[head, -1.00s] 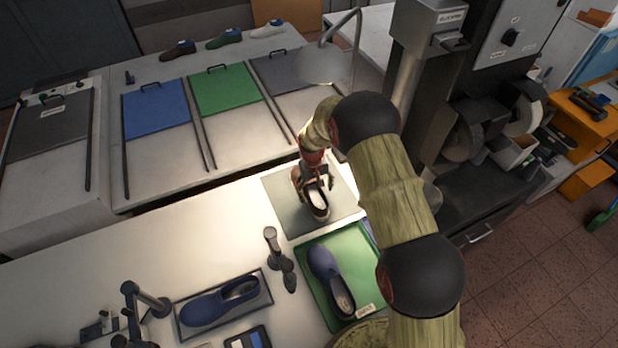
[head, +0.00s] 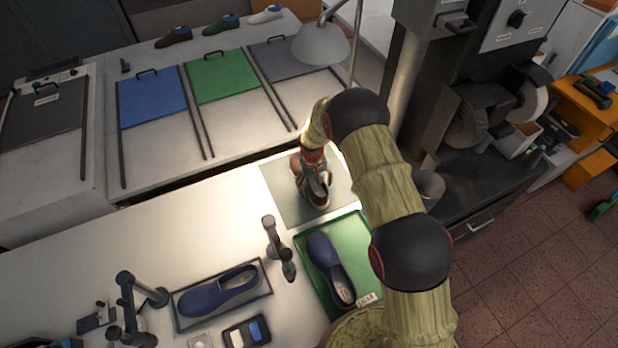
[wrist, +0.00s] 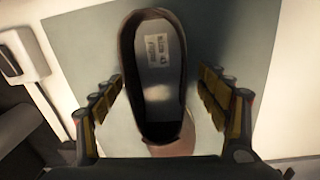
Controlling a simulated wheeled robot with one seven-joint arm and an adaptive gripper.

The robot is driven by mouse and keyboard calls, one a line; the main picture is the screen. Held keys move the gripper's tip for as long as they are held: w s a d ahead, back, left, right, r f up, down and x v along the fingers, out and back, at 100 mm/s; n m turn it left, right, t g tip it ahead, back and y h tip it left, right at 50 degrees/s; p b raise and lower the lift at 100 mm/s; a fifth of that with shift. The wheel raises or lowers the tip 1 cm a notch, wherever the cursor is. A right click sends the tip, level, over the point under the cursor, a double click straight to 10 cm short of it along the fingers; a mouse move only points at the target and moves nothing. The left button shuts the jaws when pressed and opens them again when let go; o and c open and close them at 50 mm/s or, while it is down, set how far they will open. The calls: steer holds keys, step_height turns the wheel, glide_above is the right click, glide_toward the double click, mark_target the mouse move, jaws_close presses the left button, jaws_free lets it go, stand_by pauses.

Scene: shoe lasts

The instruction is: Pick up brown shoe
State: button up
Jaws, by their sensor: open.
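A brown shoe (wrist: 157,92) lies on a grey mat (head: 283,188) on the front bench, its pale-labelled insole facing up in the wrist view. In the head view the shoe (head: 318,199) is partly hidden under my gripper (head: 314,180). In the wrist view the open fingers of my gripper (wrist: 160,78) stand on either side of the shoe.
A green tray (head: 357,237) with a blue shoe (head: 328,262) lies just in front of the mat. A metal stand (head: 272,240), another blue shoe (head: 215,291) in a dark tray, and a lamp (head: 320,45) are nearby. A dark machine (head: 480,130) stands right.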

steer(key=shift+c, duration=0.8)
steer(key=c, duration=1.4)
steer(key=shift+r, duration=0.1)
steer(key=shift+c, duration=0.3)
